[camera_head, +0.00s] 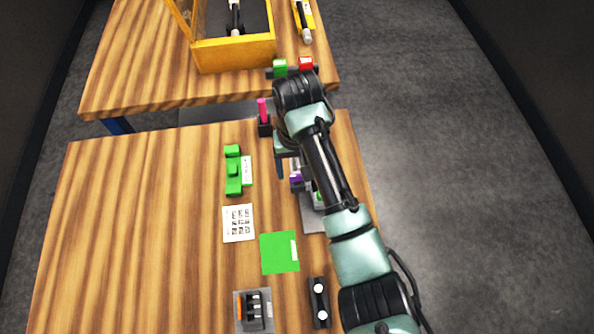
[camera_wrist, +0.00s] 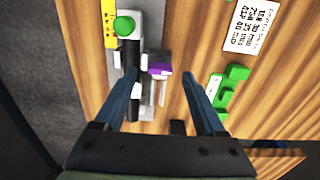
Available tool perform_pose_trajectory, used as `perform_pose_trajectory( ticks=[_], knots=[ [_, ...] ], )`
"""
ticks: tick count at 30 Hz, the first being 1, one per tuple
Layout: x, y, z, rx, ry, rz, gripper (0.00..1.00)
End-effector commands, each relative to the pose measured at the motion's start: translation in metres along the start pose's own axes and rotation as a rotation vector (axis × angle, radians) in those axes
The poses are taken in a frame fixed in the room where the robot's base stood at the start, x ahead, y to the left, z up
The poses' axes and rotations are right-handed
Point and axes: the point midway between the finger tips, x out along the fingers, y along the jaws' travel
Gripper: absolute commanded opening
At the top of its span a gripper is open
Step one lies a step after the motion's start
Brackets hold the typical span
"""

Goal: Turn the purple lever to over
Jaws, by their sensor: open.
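The purple lever (camera_wrist: 160,71) shows in the wrist view on a grey fixture (camera_wrist: 155,95), between and ahead of my two fingers. In the head view the purple lever (camera_head: 296,178) is partly covered by my arm, right of the table's middle. My gripper (camera_wrist: 160,82) is open, with one finger left and one finger right of the lever in the wrist picture. I cannot tell how far above the lever the fingertips are. In the head view my gripper (camera_head: 280,165) is partly hidden behind my wrist. The lever's labels are not readable.
A green-knobbed device (camera_wrist: 125,26) stands beside the lever. Green blocks (camera_head: 233,172), a printed card (camera_head: 238,223), a green square (camera_head: 279,252), a black two-knob piece (camera_head: 319,302) and a switch box (camera_head: 253,311) lie nearby. The table's left side is clear.

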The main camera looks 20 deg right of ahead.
Motion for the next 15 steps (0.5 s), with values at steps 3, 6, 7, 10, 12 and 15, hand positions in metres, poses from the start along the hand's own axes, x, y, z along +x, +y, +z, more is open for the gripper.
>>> perform_pose_trajectory(
  ticks=[3,6,7,10,12,15],
  knots=[
    [0.015,0.000,0.000,0.000,-0.002,0.000,0.72],
    [0.022,0.000,0.000,-0.001,-0.001,0.000,0.72],
    [0.024,0.000,0.000,0.000,0.000,0.000,0.72],
    [0.026,0.000,0.000,0.000,0.002,0.000,0.72],
    [0.026,0.000,0.000,0.000,0.002,0.000,0.72],
    [0.026,0.000,0.000,0.000,0.002,0.000,0.72]
  ],
)
